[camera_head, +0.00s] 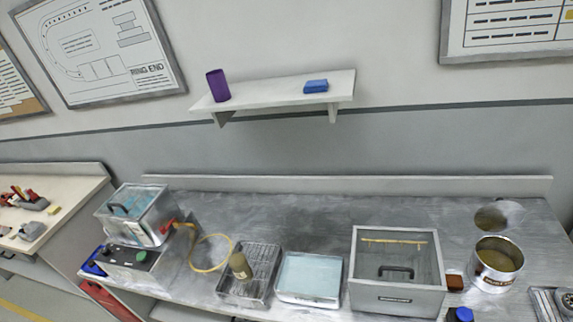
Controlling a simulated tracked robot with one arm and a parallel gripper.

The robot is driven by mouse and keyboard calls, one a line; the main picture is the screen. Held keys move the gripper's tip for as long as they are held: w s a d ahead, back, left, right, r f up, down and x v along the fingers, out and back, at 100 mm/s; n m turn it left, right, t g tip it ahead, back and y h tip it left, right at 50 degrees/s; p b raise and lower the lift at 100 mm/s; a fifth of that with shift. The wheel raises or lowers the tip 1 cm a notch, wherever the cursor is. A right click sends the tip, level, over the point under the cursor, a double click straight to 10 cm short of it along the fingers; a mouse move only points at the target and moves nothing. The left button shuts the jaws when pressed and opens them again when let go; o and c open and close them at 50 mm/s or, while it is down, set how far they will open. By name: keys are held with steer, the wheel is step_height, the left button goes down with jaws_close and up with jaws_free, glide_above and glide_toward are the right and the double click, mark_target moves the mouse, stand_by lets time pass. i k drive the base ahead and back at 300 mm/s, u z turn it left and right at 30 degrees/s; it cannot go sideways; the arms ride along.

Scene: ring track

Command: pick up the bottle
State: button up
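An olive-brown bottle-shaped object (240,267) with a narrower top stands slightly tilted in the picture, in or on a wire rack (262,262) on the grey bench. A blue cap-like top (462,314) shows at the bottom edge, right of centre; its lower part is cut off, so I cannot tell whether it is a bottle. My gripper is not in view.
The grey bench (300,215) is clear along its back. A lidded bath (137,215) stands left. A wall shelf (270,93) holds a purple cylinder (217,86).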

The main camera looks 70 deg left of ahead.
mark_target(238, 263)
steer(key=z, duration=0.45)
steer(key=k, duration=1.65)
steer(key=u, duration=1.95)
steer(key=i, duration=1)
steer(key=u, duration=0.05)
